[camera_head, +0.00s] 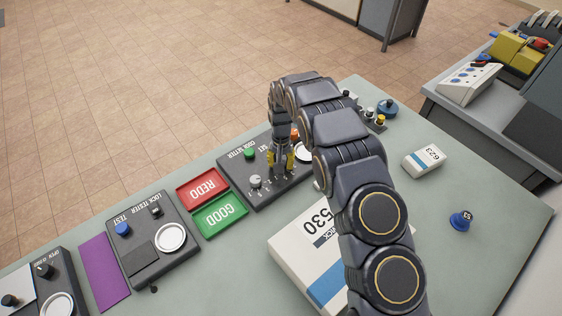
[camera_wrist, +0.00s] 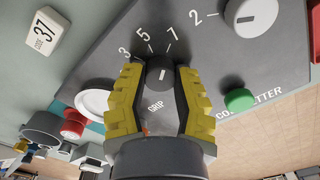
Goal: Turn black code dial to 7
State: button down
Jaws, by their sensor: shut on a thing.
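The black code dial (camera_wrist: 160,72) sits on the dark code setter panel (camera_wrist: 100,62), with the numbers 3, 5 and 7 printed around it. A short white mark on its top stands nearly upright in the wrist view, toward the side where 5 and 7 are; I cannot tell exactly which number it points to. My gripper (camera_wrist: 160,79) has its yellow fingers closed on both sides of the dial. In the head view my gripper (camera_head: 281,162) reaches down onto the panel (camera_head: 237,168), and the dial is hidden there.
A grey dial (camera_wrist: 250,17) and a green button (camera_wrist: 240,100) are beside the gripped dial. Red (camera_head: 203,188) and green (camera_head: 221,214) trays, a lock tester panel (camera_head: 137,228), a white 530 box (camera_head: 292,262) and a blue knob (camera_head: 461,219) stand on the table.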

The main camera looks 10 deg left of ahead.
jog(key=shift+f, duration=0.1)
jog(key=c, duration=0.7)
grip_release()
notch_tip(320, 180, up, 12)
jog(key=shift+m, duration=0.6)
jog(key=shift+f, duration=5.95)
